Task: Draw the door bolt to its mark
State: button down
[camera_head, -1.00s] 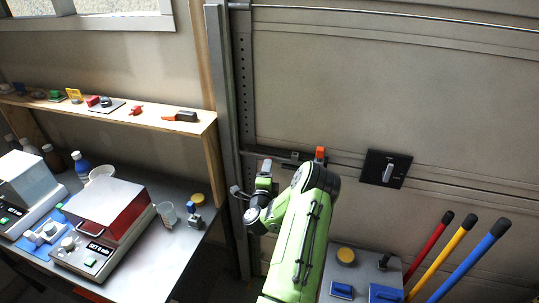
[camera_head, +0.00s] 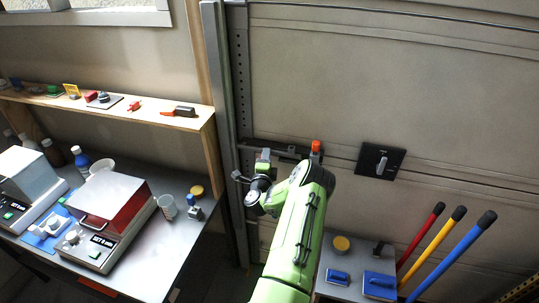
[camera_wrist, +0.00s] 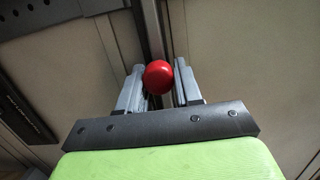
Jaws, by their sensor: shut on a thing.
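The door bolt is a dark bar (camera_head: 285,151) lying level on the big panelled door. Its round red knob (camera_wrist: 158,77) sits between my two grey fingers in the wrist view. My gripper (camera_wrist: 159,84) is shut on this knob. In the head view, my gripper (camera_head: 264,160) is small at the left part of the bolt, and my green arm partly hides the area. An orange-red tab (camera_head: 316,147) stands at the right end of the bolt; I cannot tell for certain that it is the mark.
A black switch plate (camera_head: 381,161) is on the door to the right. A workbench (camera_head: 150,250) with lab devices stands left, below a wooden shelf (camera_head: 120,118). Red, yellow and blue handles (camera_head: 450,255) and a small grey table (camera_head: 340,262) stand at lower right.

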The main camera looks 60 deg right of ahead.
aim_at(255, 150)
jog(key=shift+w+a+p, duration=0.25)
jog(key=shift+w+p, duration=0.35)
jog(key=shift+w, duration=0.65)
jog(key=shift+w+a+p, duration=0.2)
jog(key=shift+w+p, duration=0.4)
jog(key=shift+w, duration=0.6)
jog(key=c, duration=0.7)
grip_release()
jog(key=b+v, duration=0.4)
jog(key=v, duration=1.1)
jog(key=shift+s+a, duration=0.25)
jog(key=shift+a, duration=0.05)
